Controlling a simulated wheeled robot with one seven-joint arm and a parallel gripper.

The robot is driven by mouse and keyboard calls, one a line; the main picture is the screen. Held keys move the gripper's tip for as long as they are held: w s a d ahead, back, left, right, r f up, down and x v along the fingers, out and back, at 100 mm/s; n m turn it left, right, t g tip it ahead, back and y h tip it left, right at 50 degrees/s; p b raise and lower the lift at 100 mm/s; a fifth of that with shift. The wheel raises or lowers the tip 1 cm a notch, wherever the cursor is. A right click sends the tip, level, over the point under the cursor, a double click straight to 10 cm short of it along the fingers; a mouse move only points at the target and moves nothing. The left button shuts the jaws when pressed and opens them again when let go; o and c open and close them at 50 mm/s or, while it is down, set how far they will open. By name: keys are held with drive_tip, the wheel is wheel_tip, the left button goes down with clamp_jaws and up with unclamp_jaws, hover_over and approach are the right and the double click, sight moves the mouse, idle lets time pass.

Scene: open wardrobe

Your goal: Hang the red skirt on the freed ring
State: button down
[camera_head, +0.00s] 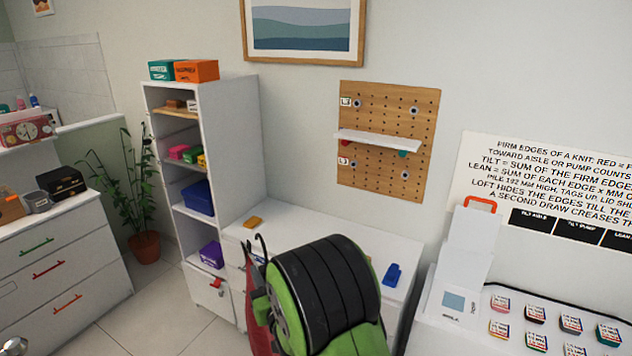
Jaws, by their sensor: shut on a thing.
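A narrow strip of red cloth, seemingly the red skirt (258,312), shows at the left edge of my large green-and-black arm. A thin dark hook, like a hanger's, rises above it (263,246). My gripper (256,278) is at this spot, mostly hidden behind my arm; a small dark part shows by the cloth. It is shut, with the red skirt at it; the exact grip is hidden. Most of the skirt is hidden too. No clothes rail is in view, and I cannot make out which ring is the freed one.
A wooden pegboard (388,135) with a white shelf (378,141) hangs on the wall. A white shelf unit (232,125) stands left of a low white cabinet (300,222). A drawer chest (50,290) is at far left. Small labelled boxes lie at right. Floor shows at lower left.

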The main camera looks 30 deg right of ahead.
sight(265, 253)
drive_tip(key=shift+r+p, duration=3.15)
drive_tip(key=shift+r, duration=0.7)
drive_tip(key=shift+f, duration=0.2)
